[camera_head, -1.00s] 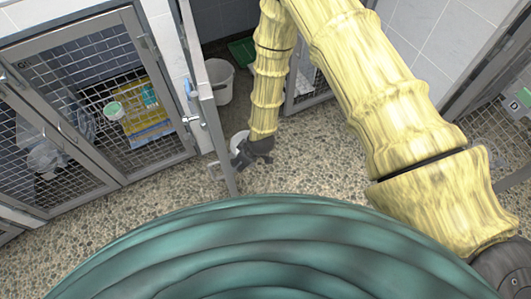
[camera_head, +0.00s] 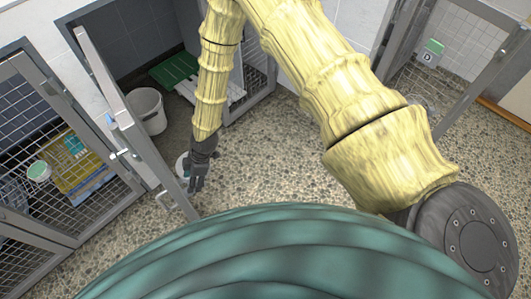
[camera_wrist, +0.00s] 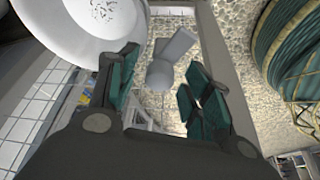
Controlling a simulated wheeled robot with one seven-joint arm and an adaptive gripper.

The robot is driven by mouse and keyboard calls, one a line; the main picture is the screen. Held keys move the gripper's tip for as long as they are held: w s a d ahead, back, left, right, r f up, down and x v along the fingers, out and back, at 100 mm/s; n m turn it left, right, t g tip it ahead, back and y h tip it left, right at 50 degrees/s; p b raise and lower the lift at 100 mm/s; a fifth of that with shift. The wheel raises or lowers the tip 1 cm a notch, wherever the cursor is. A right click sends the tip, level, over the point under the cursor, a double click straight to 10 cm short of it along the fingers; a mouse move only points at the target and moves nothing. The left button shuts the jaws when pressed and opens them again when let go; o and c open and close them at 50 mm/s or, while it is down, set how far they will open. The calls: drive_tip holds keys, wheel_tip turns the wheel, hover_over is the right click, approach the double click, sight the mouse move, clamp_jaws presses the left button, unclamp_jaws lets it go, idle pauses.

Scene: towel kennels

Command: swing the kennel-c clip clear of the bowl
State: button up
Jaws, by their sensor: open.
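My gripper (camera_head: 198,178) is open and points downward beside the open grey mesh door (camera_head: 125,120) of the middle kennel. In the wrist view the white bowl (camera_wrist: 75,28), with dark specks inside, fills the upper left beyond the left finger. A grey part with a flat paddle and round knob, which looks like the clip (camera_wrist: 160,76), shows between the teal-padded fingers of my gripper (camera_wrist: 165,95). I cannot tell whether they touch it. It lies apart from the bowl in the picture.
A kennel marked D (camera_head: 428,58) is at right. Pebbled floor (camera_head: 270,150) is clear between.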

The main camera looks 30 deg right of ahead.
drive_tip(key=n+b, duration=0.1)
drive_tip(key=n+g, duration=0.1)
drive_tip(key=n, duration=0.1)
drive_tip(key=n+b, duration=0.1)
drive_tip(key=shift+w+f+n+g+b, duration=0.15)
drive_tip(key=shift+w+n+g+b, duration=0.15)
drive_tip(key=shift+g, duration=0.1)
drive_tip(key=n+g+b, duration=0.1)
drive_tip(key=n, duration=0.1)
drive_tip(key=n+g+h+b, duration=0.1)
drive_tip(key=n+b, duration=0.1)
drive_tip(key=n, duration=0.1)
drive_tip(key=shift+w+a+n, duration=0.15)
drive_tip(key=shift+n, duration=0.15)
drive_tip(key=a+p+v, duration=0.1)
drive_tip(key=p+v, duration=0.1)
drive_tip(key=v, duration=0.9)
drive_tip(key=s+m+y+p, duration=0.1)
drive_tip(key=s+m+p, duration=0.95)
drive_tip(key=s, duration=0.85)
drive_tip(key=s+d+r+m+t+h+p, duration=0.2)
drive_tip(key=s+d+r+m+p, duration=0.2)
drive_tip(key=s+d+m+p, duration=0.3)
drive_tip(key=s+d+m, duration=0.4)
drive_tip(key=d+m, duration=0.2)
drive_tip(key=shift+s+d+p, duration=0.2)
drive_tip(key=shift+s+p, duration=0.1)
drive_tip(key=shift+s, duration=0.05)
drive_tip(key=shift+r, duration=0.1)
